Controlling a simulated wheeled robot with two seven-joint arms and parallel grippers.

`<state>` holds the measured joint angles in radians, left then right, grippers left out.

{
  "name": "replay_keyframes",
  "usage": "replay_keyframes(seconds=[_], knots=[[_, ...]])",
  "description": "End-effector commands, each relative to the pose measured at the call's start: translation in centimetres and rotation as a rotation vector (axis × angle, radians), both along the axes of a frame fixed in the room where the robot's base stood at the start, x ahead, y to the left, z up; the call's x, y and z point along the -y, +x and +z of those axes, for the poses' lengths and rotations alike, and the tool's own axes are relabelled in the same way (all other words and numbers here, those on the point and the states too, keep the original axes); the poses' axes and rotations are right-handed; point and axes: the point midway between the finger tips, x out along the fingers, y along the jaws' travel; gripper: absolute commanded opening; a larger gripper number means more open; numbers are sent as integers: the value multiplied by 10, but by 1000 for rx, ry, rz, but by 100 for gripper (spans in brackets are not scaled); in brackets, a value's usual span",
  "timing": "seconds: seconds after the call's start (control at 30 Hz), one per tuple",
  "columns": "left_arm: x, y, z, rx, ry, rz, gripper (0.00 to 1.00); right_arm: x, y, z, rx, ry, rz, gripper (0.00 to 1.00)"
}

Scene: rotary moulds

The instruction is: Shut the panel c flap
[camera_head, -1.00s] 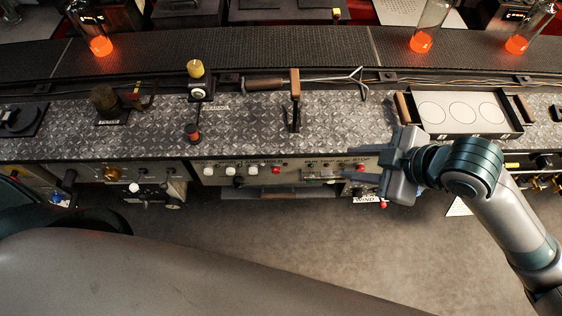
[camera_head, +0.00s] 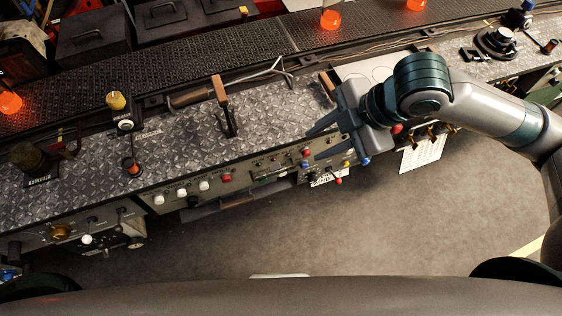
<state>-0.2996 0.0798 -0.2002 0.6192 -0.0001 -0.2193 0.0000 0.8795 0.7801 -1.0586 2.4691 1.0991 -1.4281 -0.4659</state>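My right gripper (camera_head: 314,143) comes in from the right, with its two fingers pointing left and spread apart, and nothing shows between them. It is over the front edge of the console, at the right end of the middle control panel (camera_head: 185,193) with white and red buttons. A flat grey ledge (camera_head: 218,204) sticks out below this panel. A smaller panel part (camera_head: 115,235) with knobs stands out at the left. I cannot read which of these is panel c or tell which piece is its flap. My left gripper is not in view.
The patterned metal worktop (camera_head: 190,140) carries a wooden-handled tool (camera_head: 190,98), an upright wooden-topped lever (camera_head: 221,92) and a yellow-topped knob (camera_head: 117,101). A conveyor (camera_head: 190,70) with glowing orange glass runs behind. The floor (camera_head: 300,235) in front is clear.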

Motion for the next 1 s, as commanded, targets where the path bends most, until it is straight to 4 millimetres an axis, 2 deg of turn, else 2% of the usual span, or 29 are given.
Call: replay_keyframes(seconds=[0.17, 0.37, 1.0], knots=[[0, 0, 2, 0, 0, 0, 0, -4, 1, -7, -4, 1, 0, 32], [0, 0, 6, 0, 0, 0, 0, -15, 4, -27, -5, 1, 0, 32], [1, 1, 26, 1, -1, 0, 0, -66, 25, -123, -2, -1, 0, 32]])
